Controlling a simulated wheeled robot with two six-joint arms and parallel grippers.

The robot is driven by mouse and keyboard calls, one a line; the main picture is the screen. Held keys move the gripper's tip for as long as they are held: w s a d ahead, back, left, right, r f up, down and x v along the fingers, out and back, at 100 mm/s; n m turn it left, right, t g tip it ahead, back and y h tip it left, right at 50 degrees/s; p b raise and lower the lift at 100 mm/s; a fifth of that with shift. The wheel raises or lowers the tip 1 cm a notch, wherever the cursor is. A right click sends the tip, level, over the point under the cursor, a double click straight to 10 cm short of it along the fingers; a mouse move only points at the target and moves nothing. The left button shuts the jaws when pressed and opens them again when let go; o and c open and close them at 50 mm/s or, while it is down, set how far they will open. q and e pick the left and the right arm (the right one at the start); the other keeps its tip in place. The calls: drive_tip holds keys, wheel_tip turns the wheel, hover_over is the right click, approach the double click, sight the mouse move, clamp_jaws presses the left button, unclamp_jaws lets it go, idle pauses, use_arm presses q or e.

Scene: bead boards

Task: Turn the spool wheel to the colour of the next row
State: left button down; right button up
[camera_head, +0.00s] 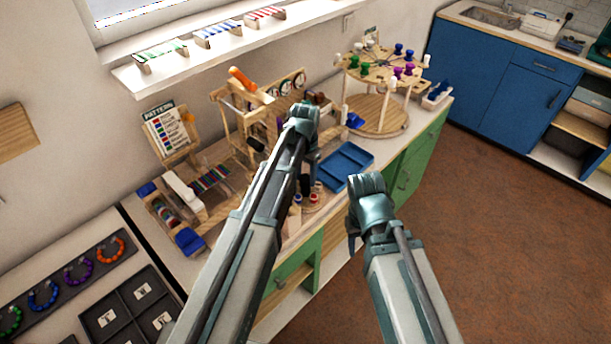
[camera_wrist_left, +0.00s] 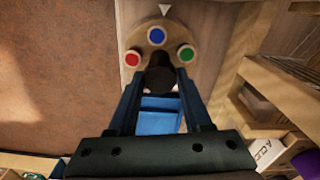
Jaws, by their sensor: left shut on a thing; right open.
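The spool wheel (camera_wrist_left: 137,42) is a small round wooden disc with red, blue and green spots and a dark central knob (camera_wrist_left: 160,78). In the left wrist view, the blue spot is nearest the white pointer (camera_wrist_left: 165,9), red is left and green right. My left gripper (camera_wrist_left: 160,88) is shut on the knob. In the head view, the left gripper (camera_head: 307,188) partly covers the wheel (camera_head: 312,206). My right gripper (camera_head: 353,240) is open and empty by the counter front. A pattern card (camera_head: 167,130) with coloured rows stands behind the bead loom (camera_head: 208,180).
A blue tray (camera_head: 347,166) lies just right of the wheel. A round peg stand (camera_head: 380,125) with coloured spools stands at the back right. A wooden frame with an orange handle (camera_head: 242,78) rises behind my left arm. The floor on the right is clear.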

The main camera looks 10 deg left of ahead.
use_arm(q)
drive_tip(key=shift+m, duration=0.8)
drive_tip(key=shift+c, duration=1.6)
unclamp_jaws()
drive_tip(key=shift+r, duration=0.15)
wheel_tip(320, 180, up, 14)
drive_tip(key=p, duration=1.3)
drive_tip(key=shift+f+p, duration=0.25)
drive_tip(key=shift+p, duration=0.15)
